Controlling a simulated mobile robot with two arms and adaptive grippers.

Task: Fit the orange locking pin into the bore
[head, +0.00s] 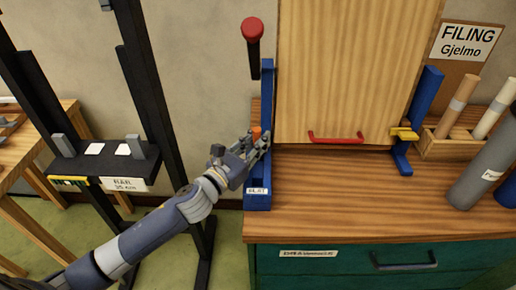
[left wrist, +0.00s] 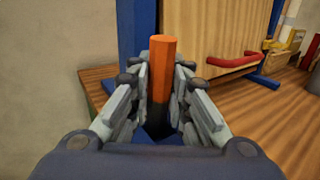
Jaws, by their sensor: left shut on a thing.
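My left gripper (head: 262,144) is at the blue post (head: 264,90) on the left of the wooden panel (head: 350,70). It is shut on the orange locking pin (head: 256,132), whose top shows just above the fingers. In the left wrist view the pin (left wrist: 162,65) stands upright between the fingers (left wrist: 160,95), orange above and dark lower down. Blue shows below it, but the bore and the pin's lower end are hidden, so I cannot tell how they meet. My right gripper is not in view.
A red-knobbed lever (head: 252,32) stands above the blue post. A red handle (head: 335,137) is on the panel, and a yellow clamp (head: 404,133) is at the right post. Rolls (head: 485,165) stand at the right. The worktop (head: 340,190) in front is clear.

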